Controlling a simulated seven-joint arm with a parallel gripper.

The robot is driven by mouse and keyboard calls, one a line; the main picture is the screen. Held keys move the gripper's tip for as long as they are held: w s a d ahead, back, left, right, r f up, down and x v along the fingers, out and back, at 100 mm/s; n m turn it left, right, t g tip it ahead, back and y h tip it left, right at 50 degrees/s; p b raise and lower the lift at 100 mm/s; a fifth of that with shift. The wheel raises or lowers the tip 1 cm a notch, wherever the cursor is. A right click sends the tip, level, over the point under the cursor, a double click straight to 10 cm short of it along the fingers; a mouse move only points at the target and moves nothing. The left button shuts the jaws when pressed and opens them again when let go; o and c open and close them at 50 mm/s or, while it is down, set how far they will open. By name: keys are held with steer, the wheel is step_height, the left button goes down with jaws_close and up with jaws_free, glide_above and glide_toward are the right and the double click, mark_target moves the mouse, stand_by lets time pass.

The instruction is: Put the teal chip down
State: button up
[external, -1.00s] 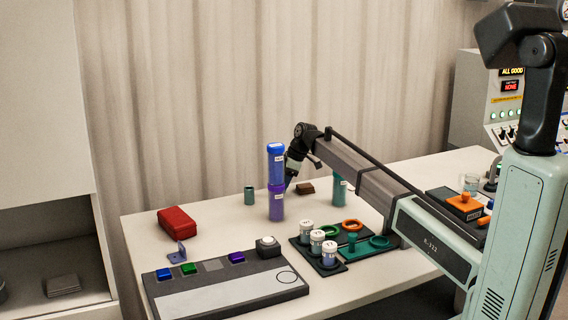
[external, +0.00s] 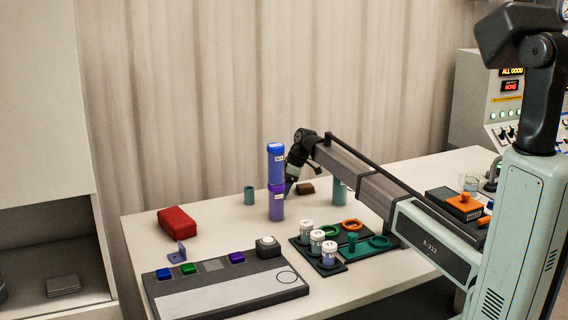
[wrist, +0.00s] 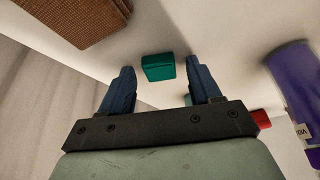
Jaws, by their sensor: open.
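The teal chip (wrist: 158,67) is a small block resting on the white table in the wrist view. It lies just beyond and between my gripper's two blue fingers, with a gap on each side. My gripper (wrist: 158,85) is open and empty. In the external view my gripper (external: 289,187) is low over the table, just right of the stacked blue and purple canisters. I cannot make out the teal chip there; the canisters or my gripper may hide it.
The purple canister (wrist: 296,88) stands close on the right in the wrist view. A brown block (external: 305,188) and a teal canister (external: 340,191) are close by. A red case (external: 177,221) and a panel with coloured chips (external: 226,295) are further left.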

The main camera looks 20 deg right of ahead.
steer(key=v, duration=1.2)
steer(key=shift+r, duration=0.15)
